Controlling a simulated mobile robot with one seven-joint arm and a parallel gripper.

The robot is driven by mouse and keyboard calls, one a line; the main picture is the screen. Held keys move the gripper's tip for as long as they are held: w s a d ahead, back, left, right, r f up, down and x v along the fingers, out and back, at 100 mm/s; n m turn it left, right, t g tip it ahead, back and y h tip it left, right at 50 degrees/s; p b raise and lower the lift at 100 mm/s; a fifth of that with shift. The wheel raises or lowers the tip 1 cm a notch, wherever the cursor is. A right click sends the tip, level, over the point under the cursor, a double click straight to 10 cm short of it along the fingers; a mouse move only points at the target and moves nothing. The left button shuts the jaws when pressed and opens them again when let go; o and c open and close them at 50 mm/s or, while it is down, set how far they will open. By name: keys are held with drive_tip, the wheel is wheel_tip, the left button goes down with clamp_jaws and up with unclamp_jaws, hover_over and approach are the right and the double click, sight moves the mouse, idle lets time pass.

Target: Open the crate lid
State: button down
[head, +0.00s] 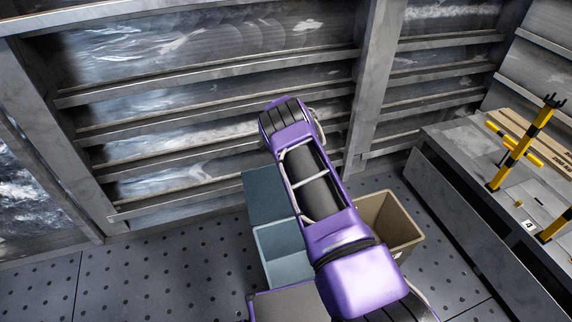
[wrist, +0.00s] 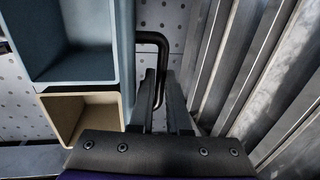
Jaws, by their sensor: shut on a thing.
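The blue-grey crate (head: 283,262) stands on the floor near the ribbed wall, its inside partly showing. Its lid (head: 268,197) stands raised at the crate's far side, roughly upright. In the wrist view the crate (wrist: 75,72) is at the upper left, and the lid (wrist: 125,60) shows nearly edge-on beside it. A black bent handle (wrist: 152,38) sticks out from the lid. My gripper (wrist: 159,78) is shut on this handle, with a finger on each side of the bar. My arm hides the gripper and handle in the head view.
A tan open bin (head: 402,222) stands right of the crate and also shows in the wrist view (wrist: 122,108). The ribbed metal wall (head: 200,120) is close behind the lid. A grey bench (head: 455,190) with yellow-black fixtures stands at right. Floor at left is clear.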

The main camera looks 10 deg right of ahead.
drive_tip(key=shift+w+a, duration=0.2)
drive_tip(key=shift+w, duration=0.3)
drive_tip(key=c, duration=0.9)
unclamp_jaws()
drive_tip(key=shift+s+f, duration=0.1)
drive_tip(key=shift+f, duration=0.05)
drive_tip(key=s+r, duration=0.1)
drive_tip(key=r, duration=0.5)
drive_tip(key=s+r+p, duration=0.1)
drive_tip(key=r, duration=0.4)
drive_tip(key=s+r+p, duration=0.1)
drive_tip(key=r, duration=0.5)
drive_tip(key=shift+s+d+r, duration=0.2)
drive_tip(key=shift+d+r, duration=0.05)
drive_tip(key=shift+r, duration=0.1)
